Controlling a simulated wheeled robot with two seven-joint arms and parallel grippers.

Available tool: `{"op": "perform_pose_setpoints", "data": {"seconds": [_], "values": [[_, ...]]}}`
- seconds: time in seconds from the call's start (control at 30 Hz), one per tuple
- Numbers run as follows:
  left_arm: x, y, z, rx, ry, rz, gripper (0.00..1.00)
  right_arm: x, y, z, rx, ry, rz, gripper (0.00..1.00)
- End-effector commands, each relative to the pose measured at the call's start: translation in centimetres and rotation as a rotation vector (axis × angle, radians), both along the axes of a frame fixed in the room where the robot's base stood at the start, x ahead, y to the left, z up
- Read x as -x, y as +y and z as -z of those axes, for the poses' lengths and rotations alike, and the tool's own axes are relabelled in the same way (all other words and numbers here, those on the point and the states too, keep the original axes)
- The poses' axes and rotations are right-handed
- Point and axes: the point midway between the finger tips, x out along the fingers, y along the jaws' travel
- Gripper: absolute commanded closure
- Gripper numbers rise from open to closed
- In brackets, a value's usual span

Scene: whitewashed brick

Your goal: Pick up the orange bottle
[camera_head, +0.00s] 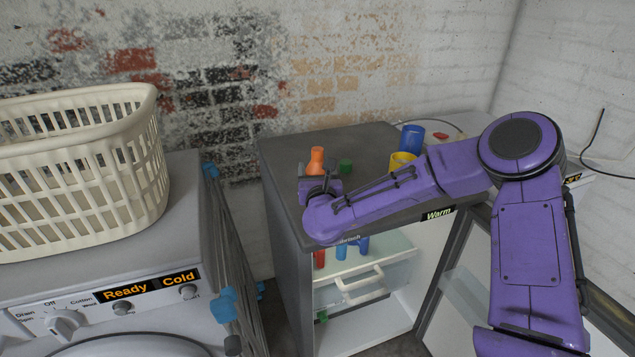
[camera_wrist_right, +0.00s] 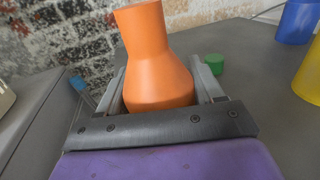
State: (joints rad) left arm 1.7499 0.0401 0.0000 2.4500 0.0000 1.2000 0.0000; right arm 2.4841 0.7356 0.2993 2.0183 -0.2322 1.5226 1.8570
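The orange bottle (camera_head: 316,160) stands near the back left of the dark grey top of the small fridge (camera_head: 285,168). It looks upright in the head view, its lower part partly hidden by my gripper. My right gripper (camera_head: 318,184) is low over the fridge top at the bottle. In the right wrist view the orange bottle (camera_wrist_right: 157,60) is between the two fingers of my right gripper (camera_wrist_right: 160,85), close to both. I cannot tell whether the fingers press on it. My left gripper is not in view.
A green cap-like object (camera_head: 346,166) sits just right of the bottle. Blue (camera_head: 412,138) and yellow (camera_head: 402,160) cups stand further right. The fridge door is open below. A washer with a cream laundry basket (camera_head: 80,165) stands left, across a gap.

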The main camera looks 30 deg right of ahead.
Motion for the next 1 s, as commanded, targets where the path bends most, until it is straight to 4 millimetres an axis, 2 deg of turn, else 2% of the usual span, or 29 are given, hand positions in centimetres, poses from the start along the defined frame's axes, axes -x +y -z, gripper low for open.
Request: {"op": "perform_pose_setpoints", "data": {"seconds": [0.37,0.47,0.57,0.77,0.87,0.9,1.0], "values": [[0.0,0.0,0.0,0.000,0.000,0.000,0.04,0.0,0.0,-0.6,0.001,-0.003,0.000,0.81],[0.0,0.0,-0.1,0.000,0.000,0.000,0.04,0.0,0.0,-1.8,-0.002,-0.005,0.000,0.81],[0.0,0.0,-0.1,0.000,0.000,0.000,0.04,0.3,0.1,-3.8,-0.003,-0.007,-0.001,0.81],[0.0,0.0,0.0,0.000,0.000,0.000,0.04,4.7,1.0,-9.1,-0.003,-0.011,-0.003,0.81],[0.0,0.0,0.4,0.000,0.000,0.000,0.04,7.4,1.6,-10.3,-0.004,-0.009,-0.005,0.81],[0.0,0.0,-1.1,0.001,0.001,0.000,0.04,8.2,1.7,-11.2,-0.009,-0.002,-0.004,0.81],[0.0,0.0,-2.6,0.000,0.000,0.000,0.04,10.0,2.1,-12.0,-0.011,-0.001,-0.004,0.81]]}}
